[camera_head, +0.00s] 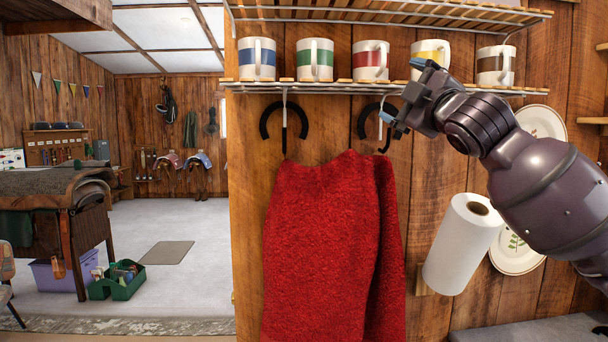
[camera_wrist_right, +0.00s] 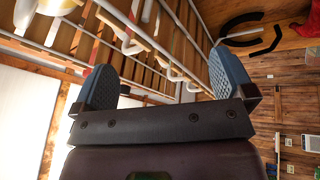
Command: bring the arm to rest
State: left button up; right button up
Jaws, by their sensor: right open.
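Several mugs stand on the wire shelf (camera_head: 262,87), including a yellow-banded mug (camera_head: 432,50) close to my right gripper. Floor (camera_head: 195,230) is open at left, beside a workbench.

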jog(key=s+d+f+m+g+h, duration=0.15)
jog(key=f+m, duration=0.35)
jog(key=f, duration=1.6)
jog(key=s+d+f+m+g+h, duration=0.1)
jog(key=s+d+f+m, duration=0.3)
jog(key=f, duration=1.8)
jog(key=s+d+f+m+g+h, duration=0.2)
jog(key=s+f+m+g, duration=0.1)
jog(key=s+f, duration=1.1)
jog(key=s+d+f+m+g+h, duration=0.2)
jog(key=s+f+m+g+h, duration=0.1)
jog(key=s+f, duration=1.1)
notch_tip(320, 180, down, 5)
jog(key=shift+s+f+m+b, duration=0.1)
jog(key=shift+s+m+b, duration=0.3)
jog(key=shift+m, duration=0.5)
jog(key=shift+g, duration=0.25)
